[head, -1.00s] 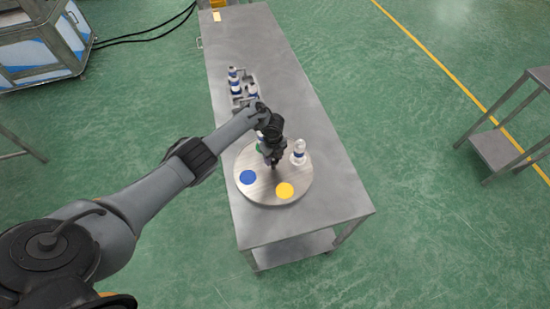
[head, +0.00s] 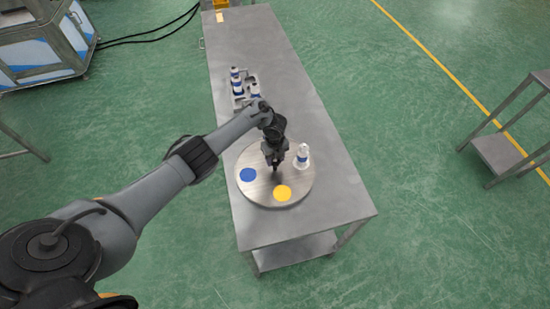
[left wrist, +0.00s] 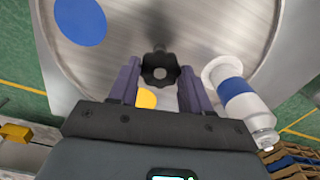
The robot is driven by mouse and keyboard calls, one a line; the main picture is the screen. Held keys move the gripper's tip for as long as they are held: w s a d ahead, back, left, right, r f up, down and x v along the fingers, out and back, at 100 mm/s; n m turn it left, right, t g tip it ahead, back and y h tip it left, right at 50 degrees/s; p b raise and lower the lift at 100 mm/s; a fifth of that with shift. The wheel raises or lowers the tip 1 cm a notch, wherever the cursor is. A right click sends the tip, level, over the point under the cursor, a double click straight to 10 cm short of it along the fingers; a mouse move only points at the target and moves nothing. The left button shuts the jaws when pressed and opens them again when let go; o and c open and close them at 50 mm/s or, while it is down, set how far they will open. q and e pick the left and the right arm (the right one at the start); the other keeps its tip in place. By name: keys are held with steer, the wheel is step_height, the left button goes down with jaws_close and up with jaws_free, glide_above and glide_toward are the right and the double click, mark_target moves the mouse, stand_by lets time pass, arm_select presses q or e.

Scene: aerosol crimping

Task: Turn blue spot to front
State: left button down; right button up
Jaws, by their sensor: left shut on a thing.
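A round metal turntable (head: 262,200) lies on the near part of the steel table. Its blue spot (head: 248,174) is at the left of the disc in the head view and at the upper left in the left wrist view (left wrist: 80,20). A yellow spot (head: 282,193) is at the disc's near edge, partly hidden in the wrist view. My left gripper (head: 275,170) points down at the disc's centre, shut on the black lobed knob (left wrist: 160,69). A white bottle with a blue band (head: 301,157) stands on the disc's right side, close beside the gripper. My right gripper is not in view.
Several white-and-blue bottles (head: 237,85) stand in a grey rack (head: 240,102) behind the turntable. The steel table (head: 330,195) is clear in front and to the right of the disc. A second metal table stands at the far right.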

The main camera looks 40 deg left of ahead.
mark_target(275, 161)
arm_select(q)
steer(key=shift+c, duration=2.4)
jaws_free()
steer(key=shift+r, duration=0.1)
step_height(275, 161, up, 11)
steer(key=p, duration=0.4)
steer(key=shift+f, duration=0.2)
